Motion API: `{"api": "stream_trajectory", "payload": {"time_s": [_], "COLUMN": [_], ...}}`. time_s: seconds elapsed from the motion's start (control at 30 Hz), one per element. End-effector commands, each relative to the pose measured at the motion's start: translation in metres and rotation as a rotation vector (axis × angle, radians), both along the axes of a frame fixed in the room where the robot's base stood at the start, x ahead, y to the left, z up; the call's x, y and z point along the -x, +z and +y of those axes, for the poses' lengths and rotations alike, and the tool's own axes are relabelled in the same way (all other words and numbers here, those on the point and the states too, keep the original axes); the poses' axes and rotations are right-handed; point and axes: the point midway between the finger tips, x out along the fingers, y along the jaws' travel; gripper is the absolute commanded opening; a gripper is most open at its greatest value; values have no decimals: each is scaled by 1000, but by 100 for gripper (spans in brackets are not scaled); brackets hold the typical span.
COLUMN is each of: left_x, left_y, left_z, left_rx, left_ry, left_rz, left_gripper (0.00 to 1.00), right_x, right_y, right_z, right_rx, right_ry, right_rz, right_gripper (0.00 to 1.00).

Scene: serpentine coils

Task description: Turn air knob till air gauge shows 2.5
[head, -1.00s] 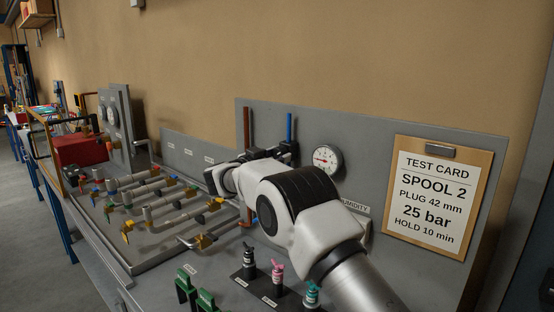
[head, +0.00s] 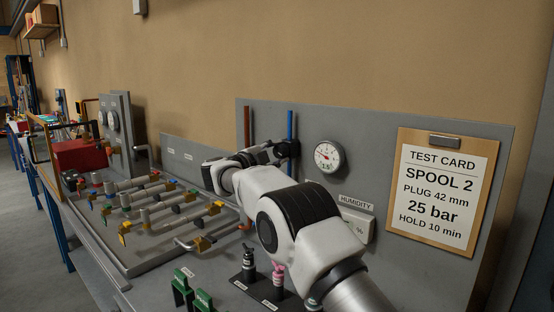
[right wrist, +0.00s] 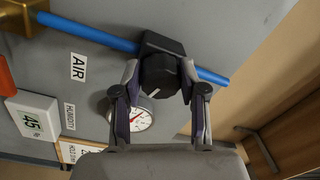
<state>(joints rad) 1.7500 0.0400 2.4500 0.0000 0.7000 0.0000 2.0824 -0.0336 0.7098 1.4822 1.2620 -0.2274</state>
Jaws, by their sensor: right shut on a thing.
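The air knob (right wrist: 158,75) is black and round with a pale pointer line, on a black block on the blue pipe. My right gripper (right wrist: 159,82) has a finger on each side of it and is shut on it. In the head view the right gripper (head: 272,153) reaches the blue pipe (head: 290,125), its fingers partly hiding the knob. The air gauge (head: 328,157), round and white with a red needle, is right of the pipe. Its needle points left and slightly up; the numbers are too small to read. It also shows behind a finger in the right wrist view (right wrist: 143,120). My left gripper is not in view.
A humidity box (head: 357,226) and a test card (head: 440,190) are on the grey panel (head: 380,140). Pipes with coloured valves (head: 165,205) fill the bench at left.

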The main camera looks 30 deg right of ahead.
Motion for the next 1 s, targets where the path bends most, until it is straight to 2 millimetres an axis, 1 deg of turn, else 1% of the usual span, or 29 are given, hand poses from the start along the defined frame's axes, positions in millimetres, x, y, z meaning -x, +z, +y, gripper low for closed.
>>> {"api": "stream_trajectory", "payload": {"time_s": [0.03,0.4,1.0], "left_x": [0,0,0], "left_y": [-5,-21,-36], "left_z": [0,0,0], "left_rx": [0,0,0], "left_ry": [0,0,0], "left_rz": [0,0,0], "left_gripper": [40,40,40], "right_x": [0,-1,-1], "right_y": [-2,-1,3], "right_z": [0,0,0], "right_rx": [-14,-129,-317], "right_ry": [0,0,2], "right_rz": [-40,-372,-909], "right_gripper": [7,7,7]}}
